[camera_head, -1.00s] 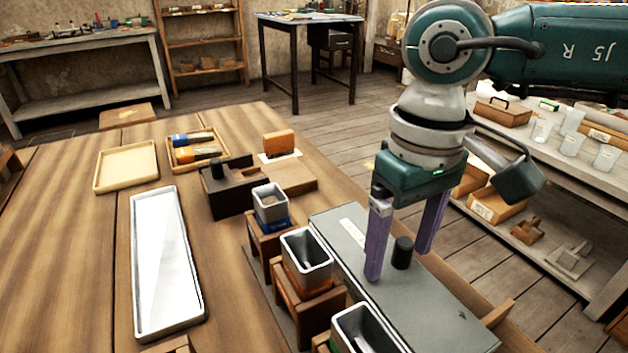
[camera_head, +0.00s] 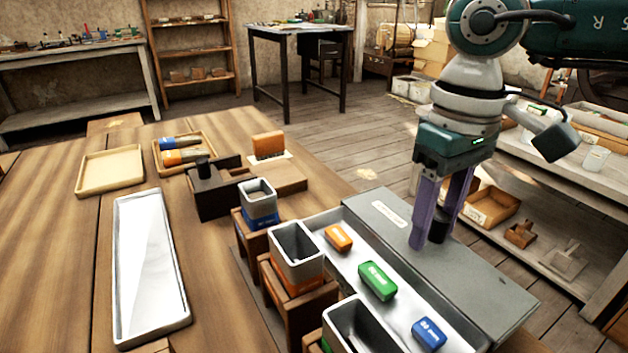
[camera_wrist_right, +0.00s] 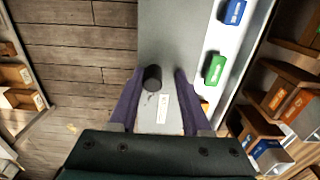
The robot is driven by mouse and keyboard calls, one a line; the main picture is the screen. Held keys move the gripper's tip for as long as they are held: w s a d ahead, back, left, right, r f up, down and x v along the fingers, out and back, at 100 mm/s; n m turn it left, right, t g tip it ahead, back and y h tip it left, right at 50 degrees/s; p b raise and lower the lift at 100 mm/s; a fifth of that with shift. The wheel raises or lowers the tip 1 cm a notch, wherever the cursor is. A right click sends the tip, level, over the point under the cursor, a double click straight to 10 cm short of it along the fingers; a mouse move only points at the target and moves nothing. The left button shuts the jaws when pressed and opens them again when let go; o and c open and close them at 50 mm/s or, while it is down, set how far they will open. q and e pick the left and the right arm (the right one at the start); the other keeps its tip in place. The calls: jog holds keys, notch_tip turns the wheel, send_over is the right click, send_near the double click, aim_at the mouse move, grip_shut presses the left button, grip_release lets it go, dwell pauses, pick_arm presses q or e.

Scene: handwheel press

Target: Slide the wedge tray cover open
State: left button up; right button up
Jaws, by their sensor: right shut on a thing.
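The grey tray cover (camera_head: 470,279) lies to the right of the white wedge tray (camera_head: 403,311), shifted off it. An orange wedge (camera_head: 338,237), a green wedge (camera_head: 377,280) and a blue wedge (camera_head: 429,334) lie uncovered in the tray. In the right wrist view, the green (camera_wrist_right: 214,68) and blue (camera_wrist_right: 234,11) wedges show beside the cover (camera_wrist_right: 170,40). My right gripper (camera_head: 429,238) points down at the cover, shut on its black knob (camera_head: 439,229). The knob also shows between the fingers in the wrist view (camera_wrist_right: 152,77). My left gripper is out of view.
Several open metal bins (camera_head: 297,250) on wooden stands line the tray's left side. A long white-lined tray (camera_head: 149,265), a shallow wooden tray (camera_head: 110,171) and a dark block fixture (camera_head: 215,190) sit farther left. Shelving (camera_head: 590,230) stands beyond the table's right edge.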

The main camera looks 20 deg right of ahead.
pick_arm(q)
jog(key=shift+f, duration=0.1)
pick_arm(e)
jog(key=shift+s+d+f, duration=0.15)
jog(key=shift+f, duration=0.2)
jog(key=shift+c, duration=1)
jog(key=o, duration=0.8)
pick_arm(q)
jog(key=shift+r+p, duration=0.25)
jog(key=shift+p, duration=0.15)
pick_arm(e)
jog(key=o, duration=0.3)
jog(key=shift+r, duration=0.5)
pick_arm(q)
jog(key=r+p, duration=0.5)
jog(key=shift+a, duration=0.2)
pick_arm(e)
jog(key=o, duration=0.4)
notch_tip(320, 180, up, 8)
jog(key=shift+f, duration=0.2)
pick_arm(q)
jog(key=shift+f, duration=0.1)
